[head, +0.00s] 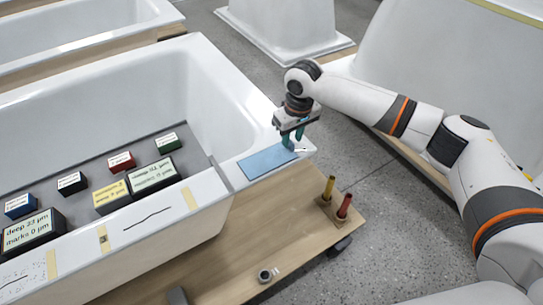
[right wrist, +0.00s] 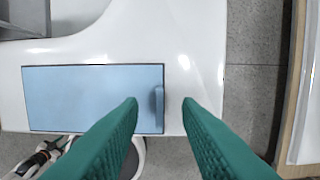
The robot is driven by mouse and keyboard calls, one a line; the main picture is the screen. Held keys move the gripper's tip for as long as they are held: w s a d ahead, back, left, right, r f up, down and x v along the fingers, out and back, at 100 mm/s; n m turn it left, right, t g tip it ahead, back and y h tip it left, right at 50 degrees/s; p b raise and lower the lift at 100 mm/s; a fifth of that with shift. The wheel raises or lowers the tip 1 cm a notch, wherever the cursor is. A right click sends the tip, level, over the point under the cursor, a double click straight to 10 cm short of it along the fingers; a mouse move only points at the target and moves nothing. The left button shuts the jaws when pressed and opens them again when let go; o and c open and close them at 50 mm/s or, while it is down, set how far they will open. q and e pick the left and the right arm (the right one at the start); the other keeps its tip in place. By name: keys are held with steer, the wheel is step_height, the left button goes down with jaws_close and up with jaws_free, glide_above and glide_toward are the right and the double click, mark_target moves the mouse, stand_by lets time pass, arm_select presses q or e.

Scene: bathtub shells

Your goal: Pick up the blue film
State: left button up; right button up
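The blue film (head: 266,162) lies flat on the white corner rim of the near bathtub in the head view. In the right wrist view the blue film (right wrist: 85,98) is a light-blue rectangle with a small raised tab (right wrist: 159,100) at its right edge. My right gripper (head: 294,142) is over the film's far right end. Its green fingers are open in the right wrist view, and the tab shows between the fingertips (right wrist: 160,103). I cannot tell how far the tips are above the rim. My left gripper is not in view.
The near bathtub (head: 235,85) holds a grey board with several labelled coloured blocks (head: 153,175). Other tubs stand around; grey floor lies between.

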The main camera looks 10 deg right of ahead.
steer(key=shift+w+f, duration=0.1)
steer(key=shift+f, duration=0.7)
jaws_close()
steer(key=shift+r, duration=0.1)
